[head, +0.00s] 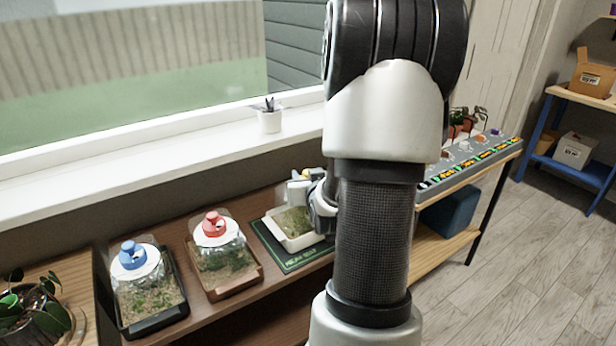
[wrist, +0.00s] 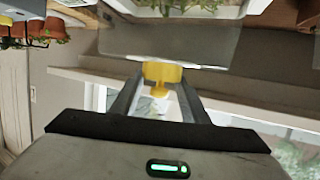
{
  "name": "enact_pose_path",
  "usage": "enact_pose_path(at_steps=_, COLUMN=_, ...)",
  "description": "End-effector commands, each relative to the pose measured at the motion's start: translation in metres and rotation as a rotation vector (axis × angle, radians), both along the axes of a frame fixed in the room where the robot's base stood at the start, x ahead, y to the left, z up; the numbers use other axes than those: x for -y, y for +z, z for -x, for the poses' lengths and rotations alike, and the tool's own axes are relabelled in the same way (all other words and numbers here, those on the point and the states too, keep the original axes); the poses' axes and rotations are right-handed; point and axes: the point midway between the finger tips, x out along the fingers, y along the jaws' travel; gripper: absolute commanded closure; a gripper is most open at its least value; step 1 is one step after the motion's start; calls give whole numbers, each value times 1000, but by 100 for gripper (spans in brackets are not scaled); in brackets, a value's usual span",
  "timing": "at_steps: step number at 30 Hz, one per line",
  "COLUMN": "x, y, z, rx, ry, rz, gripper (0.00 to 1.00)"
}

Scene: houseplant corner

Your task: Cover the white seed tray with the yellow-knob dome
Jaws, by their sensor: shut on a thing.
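The white seed tray (head: 299,242) sits on a green mat with seedlings in it. It also shows at the top of the wrist view (wrist: 257,6). My gripper (head: 305,181) is behind the tray in the head view, partly hidden by my arm. In the wrist view my gripper (wrist: 158,90) is shut on the yellow knob (wrist: 161,73) of the dome. The dome's clear shell (wrist: 190,45) shows faintly beyond the knob, beside the tray's edge. The head view does not show whether the shell touches the tray.
A blue-knob dome (head: 130,256) and a red-knob dome (head: 213,226) cover trays to the left. The green mat (head: 278,256) lies under the white tray. A white pot (head: 269,121) stands on the windowsill. A potted plant (head: 35,306) is at the far left.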

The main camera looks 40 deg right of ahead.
Motion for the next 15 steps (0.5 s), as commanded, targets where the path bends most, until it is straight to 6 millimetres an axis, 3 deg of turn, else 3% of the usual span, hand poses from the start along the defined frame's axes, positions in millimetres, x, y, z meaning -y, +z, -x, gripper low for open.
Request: enact_pose_path(at_steps=15, x=0, y=-13, z=0, rx=1, ry=0, rz=0, gripper=95)
